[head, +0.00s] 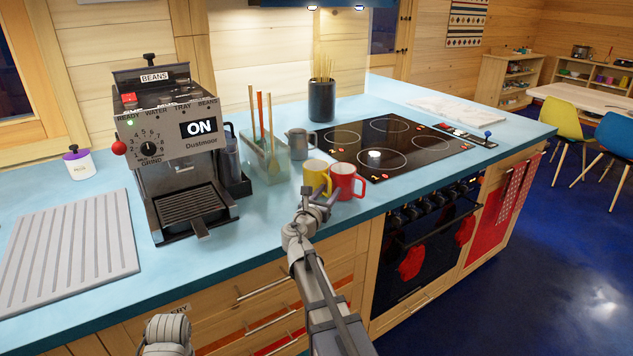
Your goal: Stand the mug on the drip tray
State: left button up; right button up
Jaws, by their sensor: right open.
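The coffee machine (178,140) stands on the blue counter with its panel reading ON. Its slatted drip tray (187,207) is at the bottom front, and no mug stands on it. A yellow mug (315,174) and a red mug (346,184) stand upright side by side to the right of the machine, near the counter's front edge. My right gripper (322,196) is open and empty, just in front of the two mugs and overlapping their lower parts in the picture. I cannot tell whether it touches either.
A glass bin with utensils (271,158) and a grey metal jug (300,143) stand behind the mugs. The black hob (385,148) is to the right. A grey ribbed board (70,240) and a small white jar (79,163) are left of the machine. Counter between machine and mugs is clear.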

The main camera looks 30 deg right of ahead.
jog(key=shift+c, duration=0.4)
grip_shut()
dwell(0.9)
